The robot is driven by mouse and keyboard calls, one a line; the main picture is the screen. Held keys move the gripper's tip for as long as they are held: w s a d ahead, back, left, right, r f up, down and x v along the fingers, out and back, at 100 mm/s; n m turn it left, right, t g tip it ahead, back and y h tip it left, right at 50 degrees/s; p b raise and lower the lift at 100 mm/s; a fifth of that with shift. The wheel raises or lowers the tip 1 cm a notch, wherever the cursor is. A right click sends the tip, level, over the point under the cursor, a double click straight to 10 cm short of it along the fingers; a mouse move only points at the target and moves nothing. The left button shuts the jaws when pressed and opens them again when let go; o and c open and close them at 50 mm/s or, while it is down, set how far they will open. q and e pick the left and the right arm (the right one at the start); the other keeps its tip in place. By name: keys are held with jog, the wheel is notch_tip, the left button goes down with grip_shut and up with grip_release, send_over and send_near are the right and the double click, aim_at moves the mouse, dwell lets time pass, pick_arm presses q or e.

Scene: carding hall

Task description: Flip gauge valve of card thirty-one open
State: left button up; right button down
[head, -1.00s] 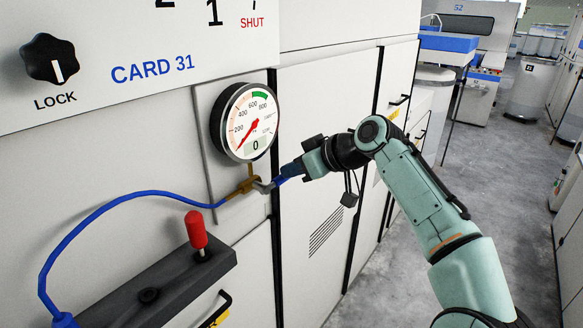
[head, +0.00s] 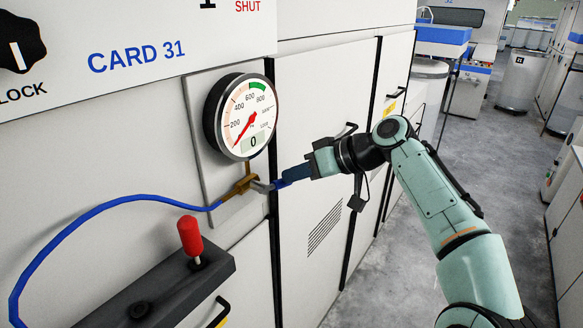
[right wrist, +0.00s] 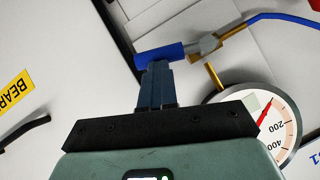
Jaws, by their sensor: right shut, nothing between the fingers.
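The gauge valve (head: 240,187) is a small brass body below the round gauge (head: 242,117), with a grey lever ending in a blue sleeve. The lever points right, away from the blue hose, roughly in line with it. The gauge needle is at the low end and its display reads 0. My right gripper (head: 286,177) is shut and empty, its dark blue fingertips at the blue sleeve (right wrist: 160,55). In the right wrist view the tips meet the sleeve's side; whether they press on it I cannot tell. My left gripper is not in view.
A blue hose (head: 110,205) curves left from the valve. A red-knobbed lever (head: 190,236) stands on a dark ledge below. A black lock knob (head: 18,50) is at upper left. Cabinet doors with black handles line the right; grey floor (head: 455,150) is clear beyond.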

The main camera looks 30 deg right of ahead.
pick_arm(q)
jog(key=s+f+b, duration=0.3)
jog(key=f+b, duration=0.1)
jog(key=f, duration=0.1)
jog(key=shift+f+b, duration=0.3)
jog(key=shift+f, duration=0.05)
pick_arm(e)
jog(key=s+a+f+m+y, duration=0.1)
jog(key=a+f+m+y, duration=0.2)
jog(key=f+m+y, duration=0.4)
jog(key=shift+m+t+y, duration=0.3)
jog(key=shift+m+y, duration=0.2)
jog(key=shift+m, duration=0.6)
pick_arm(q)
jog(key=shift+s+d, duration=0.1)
pick_arm(e)
jog(key=shift+a, duration=0.1)
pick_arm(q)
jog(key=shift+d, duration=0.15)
